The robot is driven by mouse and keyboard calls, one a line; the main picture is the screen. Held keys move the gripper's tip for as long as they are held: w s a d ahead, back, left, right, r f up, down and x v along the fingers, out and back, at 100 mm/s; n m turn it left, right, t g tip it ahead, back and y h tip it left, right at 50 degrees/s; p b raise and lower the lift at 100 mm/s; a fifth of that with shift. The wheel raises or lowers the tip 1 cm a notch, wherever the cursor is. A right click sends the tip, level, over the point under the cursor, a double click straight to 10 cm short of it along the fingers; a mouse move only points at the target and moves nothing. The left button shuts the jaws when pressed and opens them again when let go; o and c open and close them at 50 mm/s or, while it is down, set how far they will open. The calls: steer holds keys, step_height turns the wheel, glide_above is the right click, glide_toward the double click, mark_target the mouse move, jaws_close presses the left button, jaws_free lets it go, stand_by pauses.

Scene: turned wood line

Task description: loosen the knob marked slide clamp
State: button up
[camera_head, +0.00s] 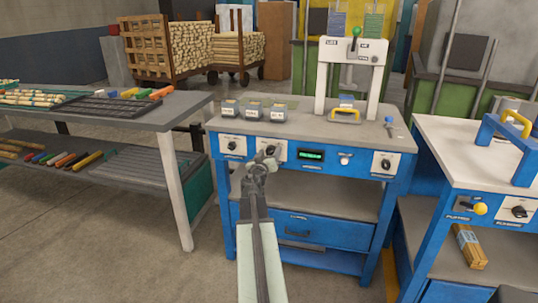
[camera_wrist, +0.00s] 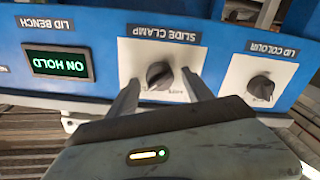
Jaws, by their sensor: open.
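The slide clamp knob (camera_wrist: 158,75) is a dark round knob on a white plate in the blue bench front. The wrist view shows it upside down, with the label "SLIDE CLAMP" beside it. Its grip ridge looks slightly tilted. My gripper (camera_wrist: 160,82) is open, one finger on each side of the knob in the picture. I see no clear contact, and I cannot tell how deep the fingertips reach. In the head view my gripper (camera_head: 264,160) is in front of the same plate and partly covers it.
The lid colour knob (camera_wrist: 260,87) is close beside it. A display (camera_wrist: 58,64) reads "ON HOLD". Several labelled grey boxes (camera_head: 251,111) and a white press frame (camera_head: 351,75) stand on the bench. A grey table (camera_head: 150,115) is left, another blue bench (camera_head: 470,150) right.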

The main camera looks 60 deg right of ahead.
jaws_close()
steer(key=shift+a, duration=0.2)
steer(key=shift+d, duration=0.15)
steer(key=shift+n, duration=1.2)
steer(key=n, duration=1)
steer(key=shift+d+f+n, duration=0.1)
steer(key=shift+n, duration=0.3)
steer(key=n, duration=0.4)
steer(key=shift+f+n, duration=0.1)
steer(key=shift+n, duration=0.2)
